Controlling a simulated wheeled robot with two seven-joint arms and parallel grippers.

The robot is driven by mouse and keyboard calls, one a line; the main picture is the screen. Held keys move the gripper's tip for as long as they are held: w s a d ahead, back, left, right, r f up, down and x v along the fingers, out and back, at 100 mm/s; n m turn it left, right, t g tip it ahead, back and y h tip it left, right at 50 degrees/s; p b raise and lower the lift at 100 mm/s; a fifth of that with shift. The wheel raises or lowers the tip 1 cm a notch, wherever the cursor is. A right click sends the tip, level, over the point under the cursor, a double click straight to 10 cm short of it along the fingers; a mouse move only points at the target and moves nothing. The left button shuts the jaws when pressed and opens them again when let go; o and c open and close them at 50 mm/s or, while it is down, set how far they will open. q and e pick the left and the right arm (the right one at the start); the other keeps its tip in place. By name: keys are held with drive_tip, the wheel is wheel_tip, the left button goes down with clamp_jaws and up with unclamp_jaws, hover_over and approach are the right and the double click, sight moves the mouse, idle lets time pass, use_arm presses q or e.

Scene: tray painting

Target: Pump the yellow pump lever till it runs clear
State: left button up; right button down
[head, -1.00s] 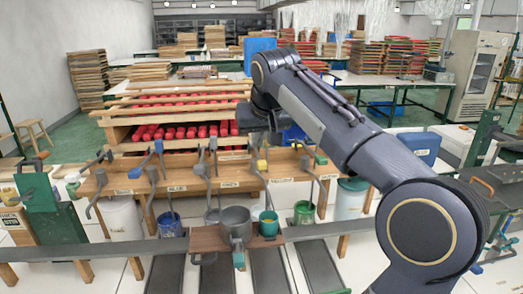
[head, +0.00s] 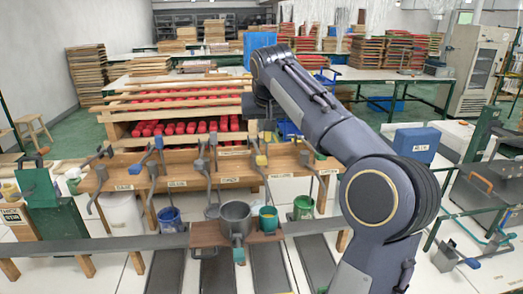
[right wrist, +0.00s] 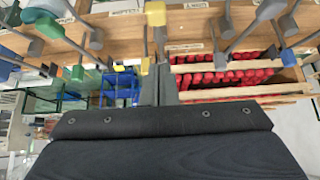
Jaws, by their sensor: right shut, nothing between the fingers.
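The yellow pump lever is a grey bent handle under a yellow block (head: 261,160), on the wooden pump bench. The yellow block also shows at the top of the right wrist view (right wrist: 155,12). My right gripper (head: 266,137) hangs just above and behind the yellow block in the head view, partly hidden by my own arm. In the right wrist view its shut, empty fingers (right wrist: 160,82) point toward the yellow block; contact cannot be made out. My left gripper is not in view.
Blue-topped (head: 158,143) and green-topped (head: 319,155) levers stand on either side along the bench (head: 190,183). A grey pot (head: 235,217) stands beside the teal cup on a small wooden board (head: 205,235). A shelf of red blocks (head: 180,128) is behind.

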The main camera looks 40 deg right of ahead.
hover_over(260, 156)
drive_tip(key=s, duration=0.2)
drive_tip(key=f, duration=0.3)
drive_tip(key=a+f, duration=0.1)
drive_tip(key=shift+w+f, duration=0.25)
drive_tip(key=shift+f, duration=0.15)
wheel_tip(260, 156, down, 2)
drive_tip(key=shift+s+f, duration=0.15)
drive_tip(key=shift+f, duration=0.1)
drive_tip(key=shift+s+a+f, duration=0.15)
drive_tip(key=shift+a+f, duration=0.05)
drive_tip(key=shift+f, duration=0.55)
